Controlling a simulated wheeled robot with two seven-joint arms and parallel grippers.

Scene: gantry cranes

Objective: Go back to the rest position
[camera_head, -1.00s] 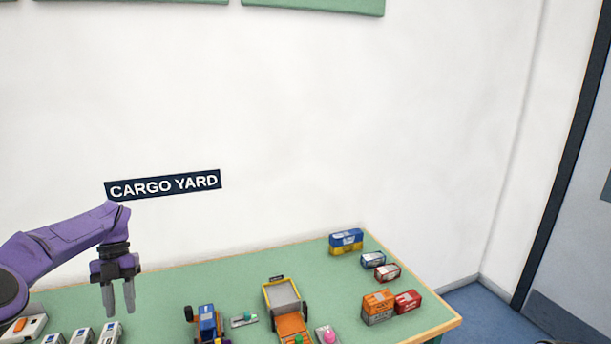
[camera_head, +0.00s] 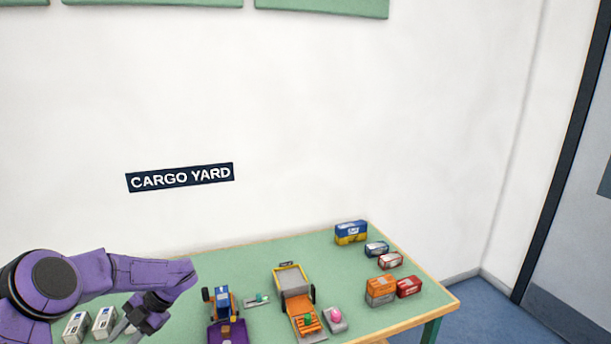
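My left arm, purple, comes in from the left edge. Its dark gripper (camera_head: 127,332) hangs low over the near left part of the green table (camera_head: 345,278), beside the small white boxes. Its fingers look apart, with nothing seen between them. My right gripper is not in view.
Small white boxes (camera_head: 105,321) lie near the gripper. A blue and purple vehicle (camera_head: 222,305) and an orange truck with a grey bed (camera_head: 290,281) stand mid-table. Blue-yellow (camera_head: 351,232), orange (camera_head: 381,290) and red (camera_head: 409,286) containers sit at the right. The wall behind is bare around the CARGO YARD sign (camera_head: 180,177).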

